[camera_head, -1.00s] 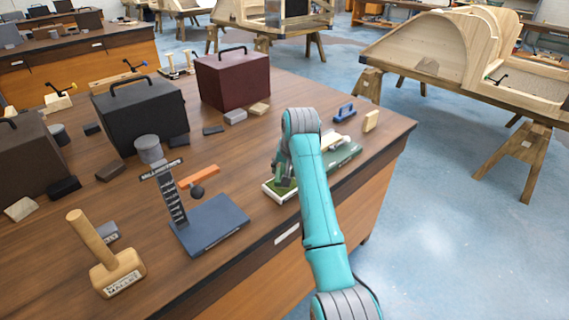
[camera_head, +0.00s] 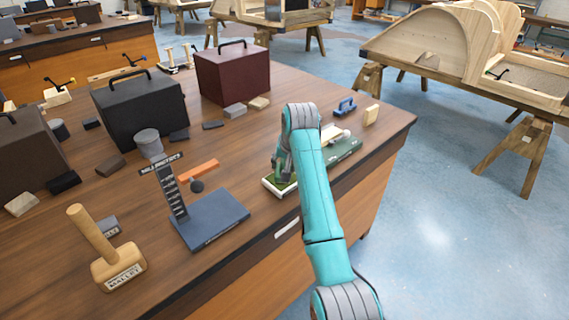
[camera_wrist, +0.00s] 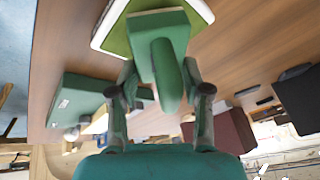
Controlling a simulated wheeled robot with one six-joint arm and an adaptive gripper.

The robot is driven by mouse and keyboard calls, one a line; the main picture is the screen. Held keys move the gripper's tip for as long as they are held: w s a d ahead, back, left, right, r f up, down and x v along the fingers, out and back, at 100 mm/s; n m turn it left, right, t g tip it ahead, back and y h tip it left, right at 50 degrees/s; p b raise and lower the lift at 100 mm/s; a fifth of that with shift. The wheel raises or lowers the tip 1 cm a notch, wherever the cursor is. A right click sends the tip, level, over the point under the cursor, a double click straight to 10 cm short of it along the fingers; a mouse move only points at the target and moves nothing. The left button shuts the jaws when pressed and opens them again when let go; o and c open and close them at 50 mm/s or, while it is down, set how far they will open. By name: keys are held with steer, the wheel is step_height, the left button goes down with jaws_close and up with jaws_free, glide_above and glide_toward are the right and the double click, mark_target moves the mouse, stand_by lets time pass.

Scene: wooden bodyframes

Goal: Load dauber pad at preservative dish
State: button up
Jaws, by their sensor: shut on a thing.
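The preservative dish (camera_head: 268,188) is a shallow white-rimmed tray with green inside, near the table's front edge. In the wrist view its rim (camera_wrist: 98,40) shows at the top. My gripper (camera_head: 285,178) is over the dish in the head view. In the wrist view my gripper (camera_wrist: 160,82) is shut on the upright handle of the green dauber (camera_wrist: 160,28). The dauber's block is over the dish's green inside, at or very close to it. The pad's underside is hidden, so I cannot tell whether it touches.
A green board (camera_head: 346,152) with a pale item lies right of the dish. A blue-handled tool (camera_head: 345,106) and a pale block (camera_head: 371,115) stand beyond it. A dark stand (camera_head: 210,220), an orange block (camera_head: 199,171) and a mallet (camera_head: 118,265) are to the left.

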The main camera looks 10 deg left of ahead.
steer(key=shift+f, duration=0.45)
stand_by(1.2)
steer(key=shift+r, duration=0.1)
steer(key=shift+r, duration=3.45)
